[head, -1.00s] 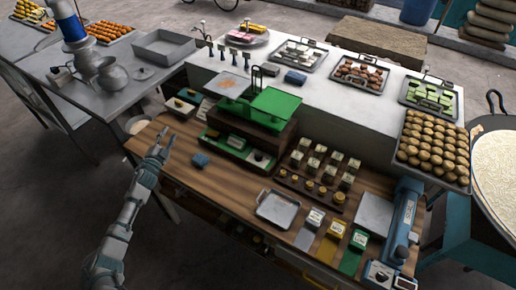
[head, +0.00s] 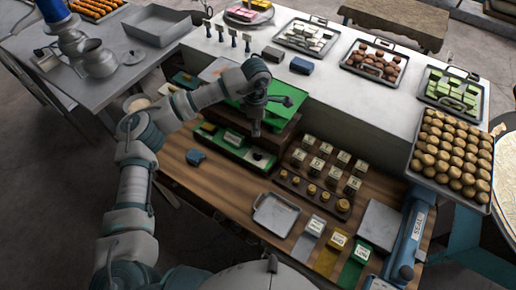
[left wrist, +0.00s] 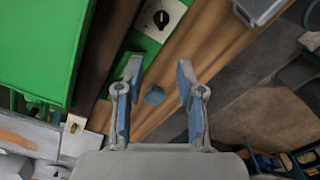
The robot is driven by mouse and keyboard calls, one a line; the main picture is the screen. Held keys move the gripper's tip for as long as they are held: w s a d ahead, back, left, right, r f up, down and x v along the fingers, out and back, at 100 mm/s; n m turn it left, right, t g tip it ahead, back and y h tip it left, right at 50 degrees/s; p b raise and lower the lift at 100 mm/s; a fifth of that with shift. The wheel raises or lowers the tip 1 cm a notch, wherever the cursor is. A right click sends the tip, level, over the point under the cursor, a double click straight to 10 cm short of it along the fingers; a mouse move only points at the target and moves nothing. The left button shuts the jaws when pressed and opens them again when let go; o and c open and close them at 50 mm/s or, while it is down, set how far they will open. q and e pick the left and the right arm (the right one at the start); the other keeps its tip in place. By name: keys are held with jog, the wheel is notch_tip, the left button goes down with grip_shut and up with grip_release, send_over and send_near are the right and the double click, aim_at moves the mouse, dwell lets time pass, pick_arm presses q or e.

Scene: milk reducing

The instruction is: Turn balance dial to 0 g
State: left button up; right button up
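The balance has a green top plate (head: 277,112) on a dark wooden body and a green front base (head: 232,145). Its dial is a black knob on a white plate at the base's right end (head: 258,156); it also shows in the left wrist view as a black knob (left wrist: 161,19). The dial's reading is too small to tell. My left gripper (head: 255,130) hangs over the balance's front, near the dial and apart from it. In the left wrist view its fingers (left wrist: 158,80) are spread and empty, with the dial beyond their tips. My right gripper is not in view.
Several weights stand in a wooden rack (head: 300,187) to the right. An empty metal tray (head: 275,214) sits in front. A blue-grey scale (head: 410,235) stands at the right.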

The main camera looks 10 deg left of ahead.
aim_at(257, 154)
pick_arm(q)
jog(key=f+p, duration=0.1)
jog(key=f, duration=0.9)
jog(key=f+p, duration=0.1)
jog(key=f, duration=0.4)
jog(key=shift+d+f+p, duration=0.15)
jog(key=shift+d+p, duration=0.15)
jog(key=shift+d, duration=0.1)
jog(key=shift+a+f, duration=0.2)
jog(key=shift+f, duration=0.15)
jog(key=shift+a, duration=0.1)
jog(key=c, duration=0.6)
grip_shut()
